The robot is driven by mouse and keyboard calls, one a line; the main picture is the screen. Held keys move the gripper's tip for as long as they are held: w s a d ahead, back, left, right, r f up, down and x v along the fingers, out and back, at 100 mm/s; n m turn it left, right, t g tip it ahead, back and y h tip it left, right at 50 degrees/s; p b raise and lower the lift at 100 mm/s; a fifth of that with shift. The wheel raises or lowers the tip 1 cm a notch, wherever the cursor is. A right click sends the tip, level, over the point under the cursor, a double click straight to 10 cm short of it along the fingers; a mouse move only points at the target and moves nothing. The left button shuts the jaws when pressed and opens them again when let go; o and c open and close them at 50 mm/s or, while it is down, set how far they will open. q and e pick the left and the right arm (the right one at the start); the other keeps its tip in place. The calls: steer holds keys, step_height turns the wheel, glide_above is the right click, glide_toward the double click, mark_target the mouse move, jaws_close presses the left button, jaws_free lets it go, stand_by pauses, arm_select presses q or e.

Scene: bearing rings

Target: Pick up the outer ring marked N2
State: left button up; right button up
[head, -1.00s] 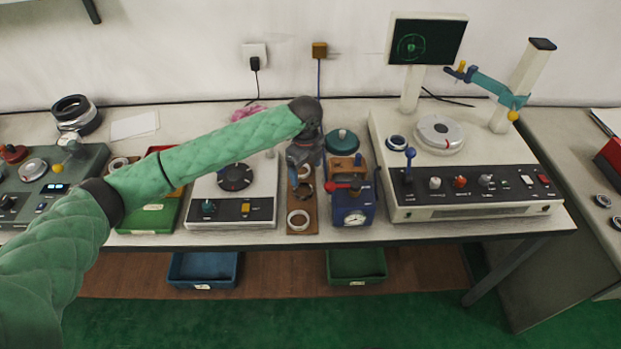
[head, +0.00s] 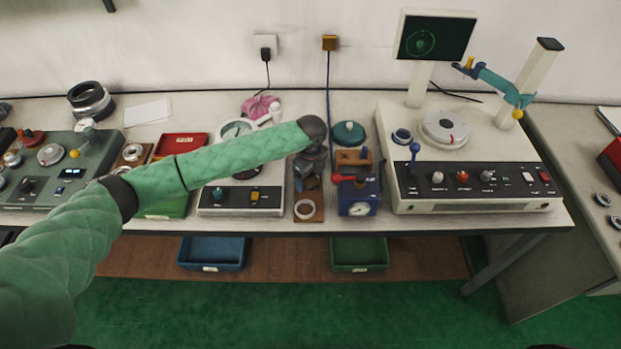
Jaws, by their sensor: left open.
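A brown wooden board (head: 316,217) lies on the bench, left of a small blue box-shaped device. A pale metal ring (head: 296,209) lies flat at its front end. My left gripper (head: 308,187) hangs pointing down over the board, behind this ring, and is open. The gripper hides the middle and rear of the board, so I cannot tell whether its fingers are around a ring there. No N2 marking is readable on any ring. My right gripper is not in view.
The blue device (head: 357,199) with a red handle stands close right of the gripper. A white-topped instrument (head: 240,200) stands close left, under my forearm. A large console (head: 475,190) fills the right. Blue (head: 212,252) and green (head: 358,254) bins sit below the bench.

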arm_select(q)
steer(key=shift+f, duration=0.15)
steer(key=c, duration=1.1)
